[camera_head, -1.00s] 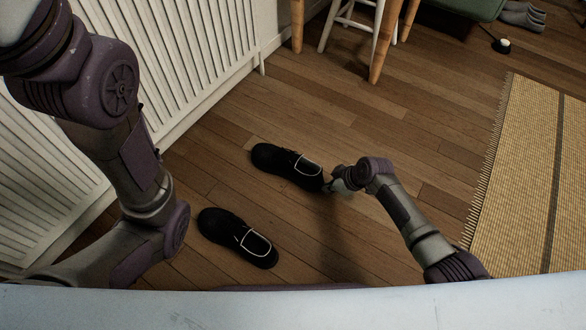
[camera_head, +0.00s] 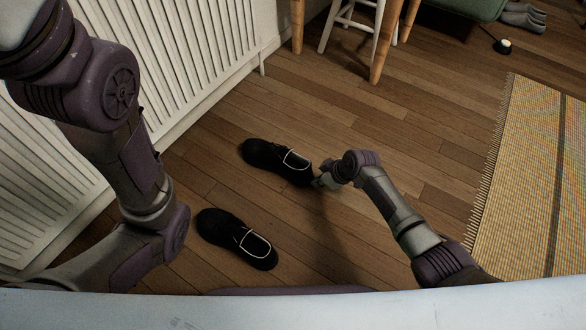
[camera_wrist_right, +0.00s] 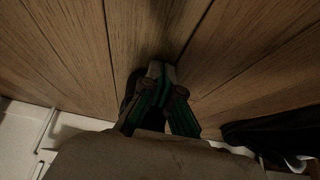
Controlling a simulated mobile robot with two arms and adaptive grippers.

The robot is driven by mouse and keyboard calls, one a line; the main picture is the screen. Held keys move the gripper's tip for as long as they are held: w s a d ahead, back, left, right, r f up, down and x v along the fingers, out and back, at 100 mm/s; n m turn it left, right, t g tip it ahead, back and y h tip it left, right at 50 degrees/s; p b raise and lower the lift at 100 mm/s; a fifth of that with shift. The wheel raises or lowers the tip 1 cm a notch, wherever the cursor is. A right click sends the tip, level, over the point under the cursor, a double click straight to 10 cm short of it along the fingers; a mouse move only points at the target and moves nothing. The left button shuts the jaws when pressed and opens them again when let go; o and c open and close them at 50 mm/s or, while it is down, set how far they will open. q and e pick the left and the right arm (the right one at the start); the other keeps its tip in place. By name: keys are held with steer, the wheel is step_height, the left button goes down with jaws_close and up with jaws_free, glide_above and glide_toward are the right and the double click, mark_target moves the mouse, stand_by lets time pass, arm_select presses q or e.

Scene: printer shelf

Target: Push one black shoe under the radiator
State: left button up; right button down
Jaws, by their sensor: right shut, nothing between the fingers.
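Two black shoes lie on the wooden floor. The farther shoe (camera_head: 266,156) points its toe toward the white radiator (camera_head: 190,60), with bare floor between them. The nearer shoe (camera_head: 232,236) lies closer to my base, roughly parallel to it. My right gripper (camera_head: 318,183) is shut and empty, low at the heel end of the farther shoe, seemingly touching it. In the right wrist view the closed fingers (camera_wrist_right: 158,72) point at the floor, with dark shoe parts beside and partly behind them. My left arm comes in at the left; its gripper is out of view.
A woven rug (camera_head: 525,180) lies at the right. Grey shoes (camera_head: 522,16) lie at the far top right. The floor between the shoes and the stool is clear.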

steer(key=shift+w+a+b, duration=0.5)
steer(key=shift+w+a, duration=0.15)
steer(key=shift+a, duration=0.3)
steer(key=shift+w+a+b, duration=0.55)
steer(key=shift+w+a, duration=0.05)
steer(key=shift+a, duration=0.3)
steer(key=shift+w+a+b, duration=0.5)
steer(key=shift+w+a, duration=0.15)
steer(key=shift+a, duration=0.3)
steer(key=shift+w+a+f+b, duration=0.1)
steer(key=shift+w+a+b, duration=0.6)
steer(key=shift+a+b, duration=0.25)
steer(key=shift+w+a+b, duration=0.65)
steer(key=shift+a+b, duration=0.25)
steer(key=shift+w+a+b, duration=0.35)
steer(key=shift+w+a, duration=0.35)
steer(key=shift+a, duration=0.3)
